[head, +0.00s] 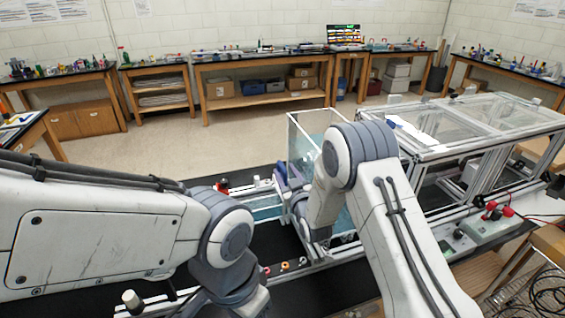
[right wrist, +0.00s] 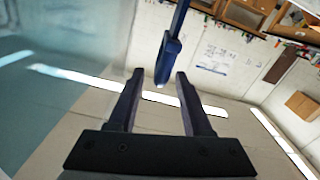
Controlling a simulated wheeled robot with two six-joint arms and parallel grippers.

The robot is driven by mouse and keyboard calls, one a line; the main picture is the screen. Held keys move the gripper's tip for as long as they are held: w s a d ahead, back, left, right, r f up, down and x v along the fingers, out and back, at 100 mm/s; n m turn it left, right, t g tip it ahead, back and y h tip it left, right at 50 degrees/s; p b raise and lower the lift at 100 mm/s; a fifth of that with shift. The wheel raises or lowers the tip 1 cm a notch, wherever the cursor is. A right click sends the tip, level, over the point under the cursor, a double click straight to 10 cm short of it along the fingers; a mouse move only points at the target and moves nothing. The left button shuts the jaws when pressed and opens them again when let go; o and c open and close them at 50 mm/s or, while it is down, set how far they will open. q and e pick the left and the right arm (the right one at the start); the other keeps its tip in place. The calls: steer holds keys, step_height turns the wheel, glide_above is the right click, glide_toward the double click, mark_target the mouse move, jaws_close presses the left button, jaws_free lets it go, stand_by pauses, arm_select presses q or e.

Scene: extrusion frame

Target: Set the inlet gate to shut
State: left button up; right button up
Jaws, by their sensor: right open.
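A clear glass tank (head: 302,134) with bluish water stands at the middle, partly hidden behind my right arm. In the right wrist view, a dark blue handle-like part (right wrist: 172,48) hangs down from the top edge, its rounded end between and just beyond my fingertips. I take it for the gate's handle, but the gate's setting cannot be read. My right gripper (right wrist: 156,76) is open and empty, with a finger on either side of the handle's end and no clear contact. In the head view, my right gripper (head: 289,184) is at the tank's left side. My left gripper is not visible.
A lower water channel (head: 264,207) lies left of the tank. An extrusion frame with clear panels (head: 450,140) stands at the right. Red knobs (head: 507,211) and a grey box (head: 487,230) sit at its front. Small coloured rings (head: 285,266) lie on the black bench top.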

steer(key=shift+p+x, duration=0.45)
steer(key=shift+x, duration=0.95)
jaws_close()
stand_by(0.5)
